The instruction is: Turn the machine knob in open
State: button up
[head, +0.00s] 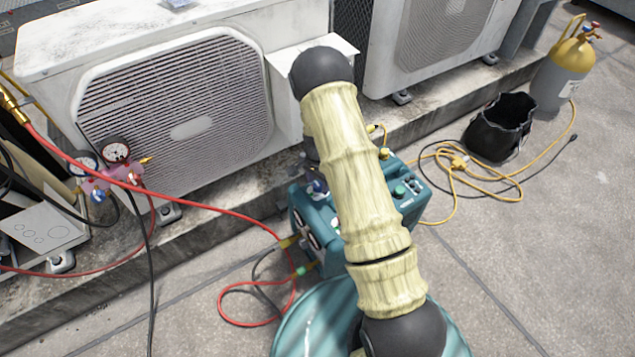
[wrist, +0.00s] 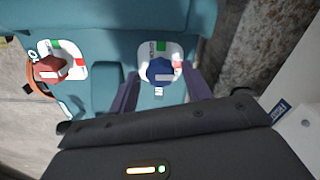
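The teal machine (head: 302,212) stands on the paving in front of the condenser, partly hidden by my arm. In the wrist view its panel (wrist: 105,50) carries a blue knob (wrist: 157,69) on a white plate with a green mark above and a red mark at right. A white bar on this knob lies roughly level, its end toward the red side. A red knob (wrist: 50,69) on a similar plate sits at left. My gripper (wrist: 160,88) is open, with a purple finger on either side of the blue knob; contact cannot be told. My arm hides the gripper in the head view.
Condenser units (head: 185,110) stand behind on a concrete ledge. A red hose (head: 215,207) and gauges (head: 116,150) are at left. A yellow hose (head: 485,186), a black bag (head: 500,130) and a yellow-topped cylinder (head: 565,72) are at right. Paving at lower right is clear.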

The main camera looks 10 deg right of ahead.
jog(key=c, duration=0.8)
jog(key=shift+r+n+p, duration=0.1)
jog(key=shift+n+p, duration=0.3)
jog(key=shift+p, duration=0.05)
jog(key=n+p, duration=0.2)
jog(key=shift+r+n+p, duration=0.15)
jog(key=shift+n+p, duration=0.15)
jog(key=n+p, duration=0.4)
jog(key=n, duration=0.1)
jog(key=n+p, duration=0.2)
jog(key=n, duration=0.2)
jog(key=shift+s+n, duration=0.1)
jog(key=shift+n, duration=0.3)
jog(key=shift+f+n+p, duration=0.15)
jog(key=shift+n+p, duration=0.3)
jog(key=shift+n, duration=0.55)
jog(key=shift+f+n+p, duration=0.1)
jog(key=shift+n+p, duration=0.3)
jog(key=shift+n, duration=0.6)
